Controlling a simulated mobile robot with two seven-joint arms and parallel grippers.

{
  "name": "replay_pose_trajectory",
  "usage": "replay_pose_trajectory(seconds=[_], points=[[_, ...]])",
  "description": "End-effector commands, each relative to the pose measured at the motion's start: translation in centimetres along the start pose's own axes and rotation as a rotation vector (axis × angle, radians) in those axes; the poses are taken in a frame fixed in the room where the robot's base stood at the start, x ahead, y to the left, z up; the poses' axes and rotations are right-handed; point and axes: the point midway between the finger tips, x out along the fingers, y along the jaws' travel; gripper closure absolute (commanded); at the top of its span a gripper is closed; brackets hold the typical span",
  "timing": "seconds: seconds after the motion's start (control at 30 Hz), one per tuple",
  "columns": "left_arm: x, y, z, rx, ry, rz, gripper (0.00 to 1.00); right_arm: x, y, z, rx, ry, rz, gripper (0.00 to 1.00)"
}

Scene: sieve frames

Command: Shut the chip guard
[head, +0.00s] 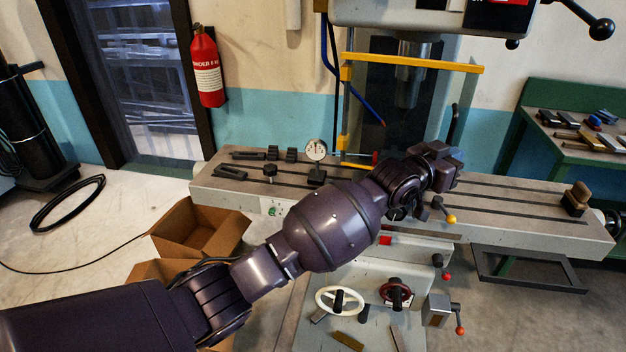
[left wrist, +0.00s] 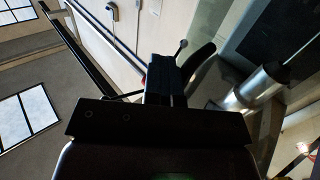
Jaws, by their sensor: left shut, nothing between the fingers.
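The chip guard (head: 412,62) is a yellow-edged frame around the spindle of the milling machine. Its top bar runs across below the machine head, and a yellow upright stands at its left. I cannot tell from this view how far the guard stands open. My left gripper (head: 455,158) is over the machine table, at the lower right of the guard, with the arm reaching across from the lower left. In the left wrist view the fingers (left wrist: 168,80) are together and hold nothing. A dark curved part shows just beyond them. My right gripper is not in view.
The slotted machine table (head: 520,205) carries clamps and a dial gauge (head: 316,150). Ball-ended levers and handwheels (head: 340,300) sit below. Cardboard boxes (head: 200,232) lie on the floor at left, a green bench (head: 575,135) at right.

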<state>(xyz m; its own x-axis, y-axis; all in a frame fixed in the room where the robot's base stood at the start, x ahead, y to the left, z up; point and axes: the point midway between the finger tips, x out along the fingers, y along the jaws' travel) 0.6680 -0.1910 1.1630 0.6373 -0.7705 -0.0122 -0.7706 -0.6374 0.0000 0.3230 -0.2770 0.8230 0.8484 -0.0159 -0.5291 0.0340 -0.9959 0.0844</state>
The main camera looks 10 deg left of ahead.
Motion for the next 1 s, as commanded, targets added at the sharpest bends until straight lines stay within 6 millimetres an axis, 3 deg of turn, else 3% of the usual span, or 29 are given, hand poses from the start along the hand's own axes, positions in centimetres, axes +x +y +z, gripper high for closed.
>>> replay_pose_trajectory(seconds=[0.43,1.0], points=[[0.5,-0.3,0.0,0.000,0.000,-0.001,1.00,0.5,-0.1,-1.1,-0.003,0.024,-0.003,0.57],[0.0,-0.3,0.1,-0.001,-0.001,-0.001,1.00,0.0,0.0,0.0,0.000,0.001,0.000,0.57]])
